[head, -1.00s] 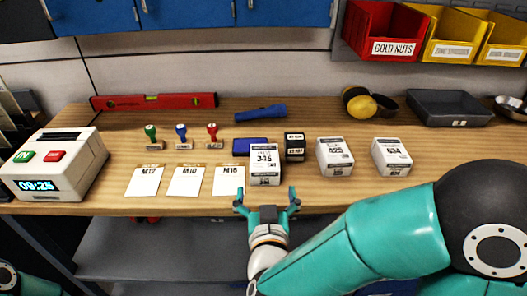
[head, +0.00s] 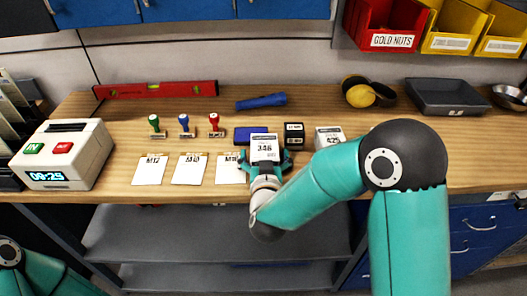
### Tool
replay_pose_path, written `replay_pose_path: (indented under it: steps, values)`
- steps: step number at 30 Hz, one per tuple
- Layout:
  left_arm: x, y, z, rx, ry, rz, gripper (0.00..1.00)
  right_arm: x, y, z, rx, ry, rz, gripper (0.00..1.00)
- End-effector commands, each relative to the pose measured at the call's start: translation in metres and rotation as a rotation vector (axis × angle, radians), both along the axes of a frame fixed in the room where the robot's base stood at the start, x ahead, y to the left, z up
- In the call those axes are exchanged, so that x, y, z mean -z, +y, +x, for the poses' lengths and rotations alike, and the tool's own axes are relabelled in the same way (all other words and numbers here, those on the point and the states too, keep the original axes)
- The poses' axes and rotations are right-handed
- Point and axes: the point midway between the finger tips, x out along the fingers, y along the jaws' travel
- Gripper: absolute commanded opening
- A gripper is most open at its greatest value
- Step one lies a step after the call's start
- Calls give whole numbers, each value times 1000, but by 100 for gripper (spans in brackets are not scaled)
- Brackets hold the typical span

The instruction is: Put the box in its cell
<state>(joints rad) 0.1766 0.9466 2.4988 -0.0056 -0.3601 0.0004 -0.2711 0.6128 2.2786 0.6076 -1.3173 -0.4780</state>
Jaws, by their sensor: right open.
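A white box labelled 346 (head: 264,145) stands on the wooden bench near its front edge. My right gripper (head: 265,165) is at the box's near side, its open fingers spread left and right of the box's lower part. Whether they touch it I cannot tell. A second white box, labelled 425 (head: 328,134), stands to the right, partly hidden by my right arm. A small dark box (head: 294,134) stands between them. I cannot make out which place is the cell. My left gripper is out of view; only part of that arm shows at the lower left.
Three white cards, M12 (head: 150,170), M10 (head: 189,170) and M16 (head: 230,170), lie left of the gripper. Three stamps (head: 185,130) and a blue pad (head: 246,134) are behind. A label printer or clock (head: 65,152) stands left; a dark tray (head: 446,97) stands right.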

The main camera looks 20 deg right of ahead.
Motion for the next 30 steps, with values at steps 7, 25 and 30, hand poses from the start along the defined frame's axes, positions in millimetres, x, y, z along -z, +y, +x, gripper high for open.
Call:
replay_pose_path:
  steps: [7, 25, 30]
  values:
    - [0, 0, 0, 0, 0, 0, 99, 0, 0, 0, 0, 0, 0, 85]
    - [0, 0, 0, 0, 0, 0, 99, -1, 0, 0, 0, -2, 0, 23]
    - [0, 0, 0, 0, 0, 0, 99, -1, 1, 0, -1, -2, 1, 23]
